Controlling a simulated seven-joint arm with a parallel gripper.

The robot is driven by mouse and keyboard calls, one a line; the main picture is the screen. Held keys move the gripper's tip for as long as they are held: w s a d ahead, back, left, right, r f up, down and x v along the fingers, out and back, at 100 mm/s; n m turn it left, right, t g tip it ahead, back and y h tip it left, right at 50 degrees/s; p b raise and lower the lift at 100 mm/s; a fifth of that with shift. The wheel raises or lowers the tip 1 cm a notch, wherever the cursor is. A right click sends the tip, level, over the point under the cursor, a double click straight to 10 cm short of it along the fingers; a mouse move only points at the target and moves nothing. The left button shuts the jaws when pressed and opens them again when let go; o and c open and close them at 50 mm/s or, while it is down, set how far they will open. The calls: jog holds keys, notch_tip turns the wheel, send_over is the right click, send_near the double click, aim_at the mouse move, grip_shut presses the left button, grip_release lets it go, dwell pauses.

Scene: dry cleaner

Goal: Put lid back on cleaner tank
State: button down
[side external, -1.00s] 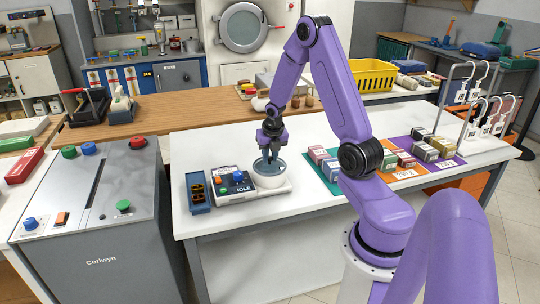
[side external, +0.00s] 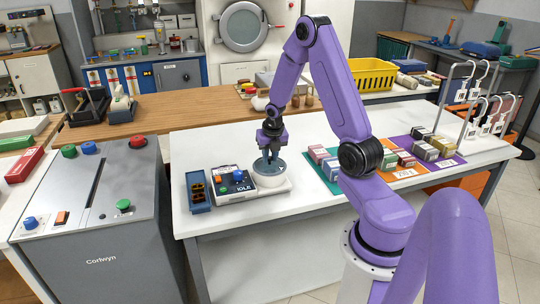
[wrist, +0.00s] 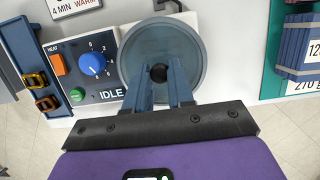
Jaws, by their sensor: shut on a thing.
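The cleaner tank (side external: 270,181) is a round white tub on the right part of the cleaner unit on the white table. The lid (wrist: 136,48) is a round, grey-blue, see-through disc with a dark knob (wrist: 158,73) at its middle. My gripper (side external: 269,154) points straight down above the tank. In the wrist view its blue fingers (wrist: 159,78) are shut on the knob from both sides. The lid looks level and centred over the tank's opening. I cannot tell whether its edge touches the rim all round.
Left of the tank is the control panel (wrist: 85,88) with a blue dial, orange and green buttons and "IDLE". A blue tray (side external: 198,192) stands beside it. Coloured mats with bundles (side external: 320,158) lie to the right. The table in front of the unit is clear.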

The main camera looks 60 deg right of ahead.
jog(key=shift+c, duration=2.1)
grip_release()
jog(key=shift+r, duration=3.5)
grip_shut()
